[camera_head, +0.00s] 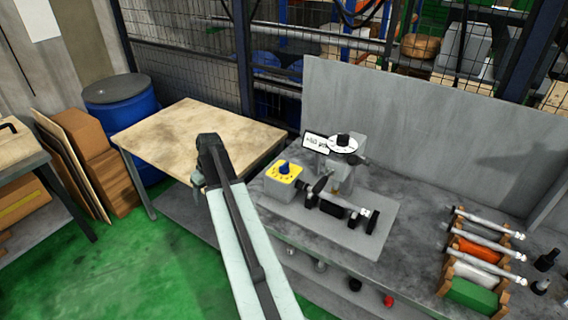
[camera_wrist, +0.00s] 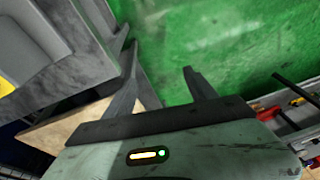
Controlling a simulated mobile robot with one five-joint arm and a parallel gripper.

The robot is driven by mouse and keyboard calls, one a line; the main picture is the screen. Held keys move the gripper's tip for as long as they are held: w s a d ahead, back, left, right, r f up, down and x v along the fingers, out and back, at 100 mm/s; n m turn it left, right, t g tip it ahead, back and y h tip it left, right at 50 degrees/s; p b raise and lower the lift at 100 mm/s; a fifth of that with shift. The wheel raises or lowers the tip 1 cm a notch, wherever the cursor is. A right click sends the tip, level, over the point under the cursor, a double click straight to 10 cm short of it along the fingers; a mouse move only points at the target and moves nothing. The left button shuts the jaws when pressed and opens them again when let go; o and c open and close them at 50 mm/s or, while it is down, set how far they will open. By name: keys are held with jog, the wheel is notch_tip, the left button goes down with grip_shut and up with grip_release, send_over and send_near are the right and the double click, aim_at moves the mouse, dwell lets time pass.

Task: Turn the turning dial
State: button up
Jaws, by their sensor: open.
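A cylindrical grinder model stands on the grey workbench (camera_head: 420,215). It has a round white dial plate with a black knob (camera_head: 343,140) on top. Left of it is a grey box with a yellow face and a blue knob (camera_head: 284,168). I cannot tell which of the two is the turning dial. In the wrist view a yellow patch (camera_wrist: 6,86) shows at the left edge, with no knob visible. My gripper (camera_wrist: 160,58) is open and empty, with green floor between its fingers. In the head view it is mostly hidden behind my arm, left of the yellow-faced box.
A wooden-topped table (camera_head: 190,130) stands behind my arm, with a blue barrel (camera_head: 122,108) beyond it. A rack of bars (camera_head: 487,240) is on the bench at right. A grey panel (camera_head: 420,120) rises behind the bench. Green floor (camera_head: 150,260) is clear at lower left.

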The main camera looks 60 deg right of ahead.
jog(key=s+d+r+m+t, duration=0.1)
jog(key=s+d, duration=0.3)
jog(key=d, duration=0.6)
jog(key=s+d+r, duration=0.1)
jog(key=s+d, duration=0.2)
jog(key=d, duration=0.7)
jog(key=h+p, duration=0.2)
send_near(286, 165)
notch_tip(286, 165, down, 2)
jog(key=shift+m+t, duration=0.3)
jog(key=shift+t, duration=0.1)
jog(key=b+x, duration=0.7)
jog(key=shift+w+f, duration=0.1)
jog(key=shift+f, duration=0.1)
jog(key=shift+w+d+f+b, duration=0.1)
jog(key=shift+w+f+b, duration=0.15)
jog(key=shift+f+b, duration=0.2)
jog(key=shift+r, duration=0.15)
jog(key=c, duration=1.3)
